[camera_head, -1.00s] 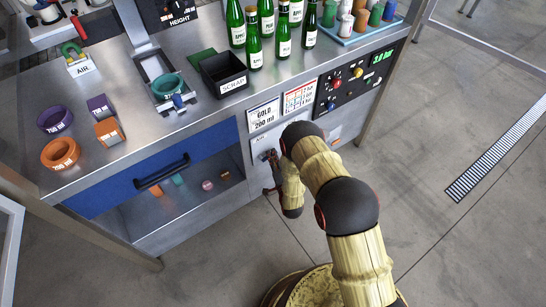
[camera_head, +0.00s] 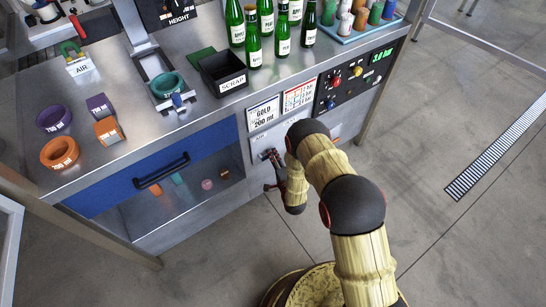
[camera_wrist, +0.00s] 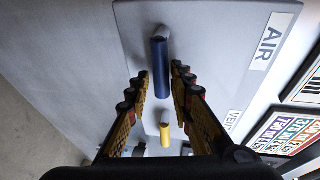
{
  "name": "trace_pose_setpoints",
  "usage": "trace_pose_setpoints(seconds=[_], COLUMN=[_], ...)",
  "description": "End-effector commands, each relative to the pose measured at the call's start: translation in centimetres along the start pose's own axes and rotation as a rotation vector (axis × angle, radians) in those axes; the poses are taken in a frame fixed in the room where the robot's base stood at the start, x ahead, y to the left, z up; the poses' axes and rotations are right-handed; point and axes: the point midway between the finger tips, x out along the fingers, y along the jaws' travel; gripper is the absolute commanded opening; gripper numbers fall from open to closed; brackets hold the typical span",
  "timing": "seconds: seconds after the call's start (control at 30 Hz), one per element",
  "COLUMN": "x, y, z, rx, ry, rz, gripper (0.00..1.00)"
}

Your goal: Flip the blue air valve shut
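The blue air valve lever (camera_wrist: 160,66) is in the wrist view, on a light grey panel (camera_wrist: 205,60) beside the label AIR. It hangs from a round grey pivot at its upper end. My gripper (camera_wrist: 158,76) is open, with one finger on each side of the blue lever. Gaps show between the lever and both fingers, and I cannot tell how deep it lies between them. In the head view my gripper (camera_head: 271,171) is at the cabinet front below the GOLD card. The blue lever cannot be made out clearly there.
A yellow lever (camera_wrist: 165,133) by the label VENT sits lower in the wrist view, close to my fingers. A dark-framed card (camera_wrist: 285,138) is at the right. A drawer handle (camera_head: 161,171) is left of my gripper, and bottles (camera_head: 254,45) stand on the bench above.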

Motion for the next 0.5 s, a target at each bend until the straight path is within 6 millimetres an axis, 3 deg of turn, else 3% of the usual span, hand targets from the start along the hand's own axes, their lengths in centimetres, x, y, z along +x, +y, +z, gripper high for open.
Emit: trace_pose_setpoints(seconds=[0.13, 0.5], x=[0.00, -0.45], y=[-0.03, -0.02], z=[-0.01, -0.02], rx=[0.000, -0.001], ry=[0.000, 0.001], rz=[-0.001, 0.000], gripper=[0.33, 0.33])
